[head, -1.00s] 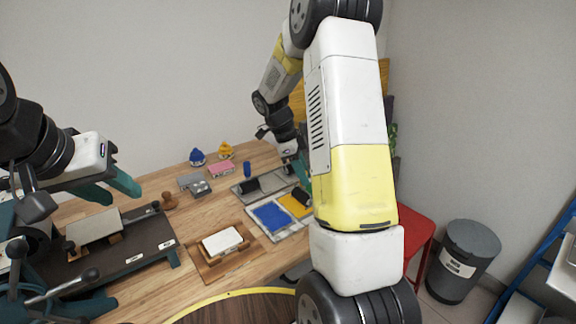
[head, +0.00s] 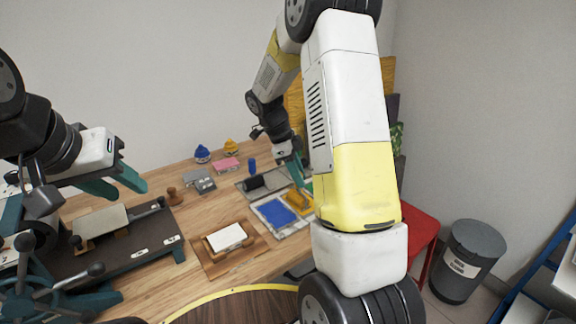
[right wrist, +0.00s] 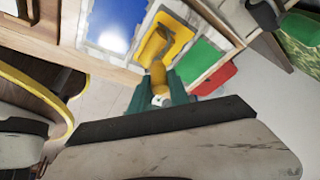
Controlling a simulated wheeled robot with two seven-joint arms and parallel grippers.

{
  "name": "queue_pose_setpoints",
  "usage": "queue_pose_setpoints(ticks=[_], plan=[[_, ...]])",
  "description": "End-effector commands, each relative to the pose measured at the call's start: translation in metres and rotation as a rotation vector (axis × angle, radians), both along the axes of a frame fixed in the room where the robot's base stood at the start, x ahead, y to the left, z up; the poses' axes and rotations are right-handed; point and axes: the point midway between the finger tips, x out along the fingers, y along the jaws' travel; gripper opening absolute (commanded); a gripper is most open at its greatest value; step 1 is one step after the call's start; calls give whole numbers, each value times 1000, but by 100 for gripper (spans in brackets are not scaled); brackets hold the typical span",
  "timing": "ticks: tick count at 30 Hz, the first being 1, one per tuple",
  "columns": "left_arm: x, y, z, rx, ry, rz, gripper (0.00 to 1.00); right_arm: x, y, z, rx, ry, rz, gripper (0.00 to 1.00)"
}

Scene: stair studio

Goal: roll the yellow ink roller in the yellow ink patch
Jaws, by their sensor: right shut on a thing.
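My right gripper (right wrist: 160,103) is shut on the handle of the yellow ink roller (right wrist: 158,72), seen in the right wrist view. The roller's head reaches over the yellow ink patch (right wrist: 180,38); I cannot tell for sure whether it touches the ink. In the head view the yellow patch (head: 290,208) is at the right of the ink slab, with the roller on or just above it, and my right gripper (head: 298,178) is partly hidden by my arm. My left gripper (head: 122,182) is open and empty, above the press bed at the left.
A blue ink patch (head: 274,213) lies left of the yellow one; a green patch (right wrist: 199,59) is on its other side. A dark roller (head: 253,182) lies on a tray behind. A wooden frame with a white block (head: 226,237) stands in front. A red stool (head: 420,232) is at the right.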

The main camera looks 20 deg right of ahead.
Motion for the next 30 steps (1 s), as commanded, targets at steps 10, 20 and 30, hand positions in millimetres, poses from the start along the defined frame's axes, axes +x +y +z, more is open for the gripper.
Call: queue_pose_setpoints(ticks=[10, 20, 30], plan=[[0, 0, 0, 0, 0, 0, 36, -3, 6, 0, 0, 2, -2, 0], [0, 0, 0, 0, 0, 0, 36, 4, -11, 2, -1, 0, -1, 0], [0, 0, 0, 0, 0, 0, 36, 7, -21, 1, -1, 1, -2, 0]])
